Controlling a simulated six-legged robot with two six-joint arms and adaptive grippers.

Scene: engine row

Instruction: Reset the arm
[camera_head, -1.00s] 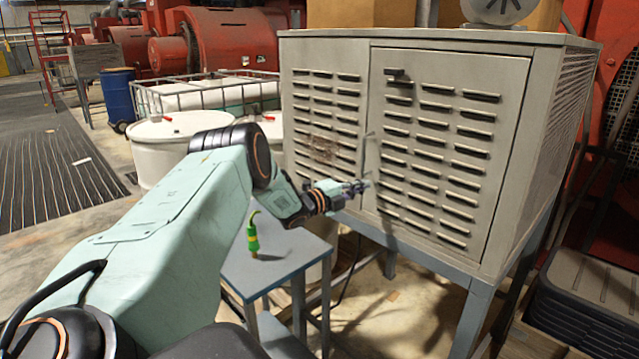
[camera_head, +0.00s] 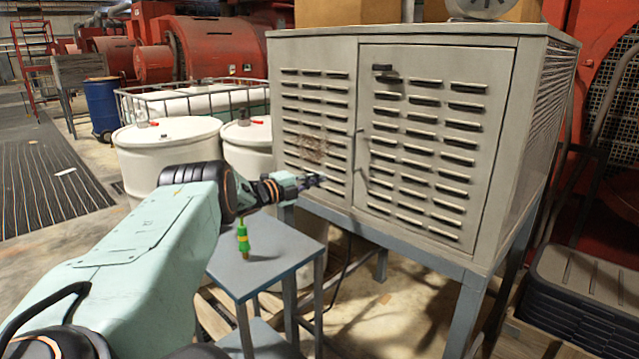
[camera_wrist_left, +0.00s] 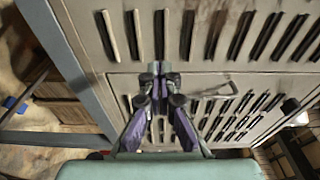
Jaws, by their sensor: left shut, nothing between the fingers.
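My left gripper (camera_head: 311,181) is shut and empty. In the head view it points right, in front of the lower left part of a grey louvred cabinet (camera_head: 436,140). Its fingertips look apart from the door handle (camera_head: 358,155). In the left wrist view the shut fingers (camera_wrist_left: 160,72) point at the louvred doors, with the thin handle (camera_wrist_left: 212,91) to their right. My left arm crosses the lower left of the head view. My right gripper is not in view.
A small grey-blue table (camera_head: 270,262) stands below the gripper, with a green and yellow bottle-like object (camera_head: 243,238) on it. White drums (camera_head: 170,160) stand behind the arm. A blue barrel (camera_head: 102,106) is farther back. Black stacked crates (camera_head: 580,300) are at the right.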

